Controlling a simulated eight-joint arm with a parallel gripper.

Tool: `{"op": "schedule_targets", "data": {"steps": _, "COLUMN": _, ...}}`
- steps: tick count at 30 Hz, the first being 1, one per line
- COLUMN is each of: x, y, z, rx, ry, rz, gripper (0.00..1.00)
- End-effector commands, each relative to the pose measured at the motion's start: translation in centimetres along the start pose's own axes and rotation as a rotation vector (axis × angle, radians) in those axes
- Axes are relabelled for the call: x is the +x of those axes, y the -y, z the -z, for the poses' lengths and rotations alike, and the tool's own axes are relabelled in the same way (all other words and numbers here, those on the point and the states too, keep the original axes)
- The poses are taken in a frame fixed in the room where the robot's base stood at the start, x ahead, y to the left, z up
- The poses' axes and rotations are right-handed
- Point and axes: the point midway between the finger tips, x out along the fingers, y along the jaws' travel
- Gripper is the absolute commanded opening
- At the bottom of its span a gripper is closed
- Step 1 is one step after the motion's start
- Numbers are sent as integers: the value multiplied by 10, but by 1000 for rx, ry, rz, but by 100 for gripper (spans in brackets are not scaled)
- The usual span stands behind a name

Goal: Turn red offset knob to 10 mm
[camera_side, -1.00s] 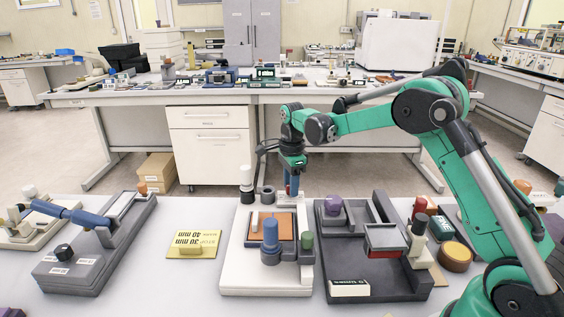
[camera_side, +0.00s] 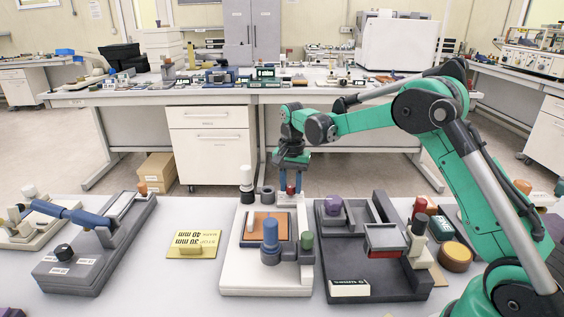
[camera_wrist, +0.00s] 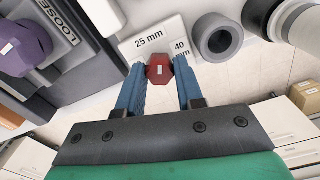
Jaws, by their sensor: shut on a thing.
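The red offset knob (camera_wrist: 160,68) is faceted, with a small pale mark on its top. It stands at the back of the white fixture (camera_side: 230,270), and the knob also shows in the side view (camera_side: 290,189). My gripper (camera_wrist: 160,70) points down with its two blue fingers on either side of the knob, shut on it. The gripper also shows in the side view (camera_side: 291,184).
A grey ring (camera_wrist: 217,38) and a white-and-black post (camera_side: 246,185) stand close beside the knob. A dark grey fixture (camera_side: 375,280) with a purple knob (camera_side: 333,205) is to the right. A yellow plate (camera_side: 193,245) lies left, with clear table around it.

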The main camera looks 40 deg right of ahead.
Motion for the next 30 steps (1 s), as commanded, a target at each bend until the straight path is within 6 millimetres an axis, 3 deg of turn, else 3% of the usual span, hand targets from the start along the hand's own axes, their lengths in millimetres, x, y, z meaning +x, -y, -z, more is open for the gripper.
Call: {"op": "schedule_targets", "data": {"steps": 30, "x": -1, "y": 0, "z": -1, "rx": -964, "ry": 3, "rz": 0, "gripper": 0}}
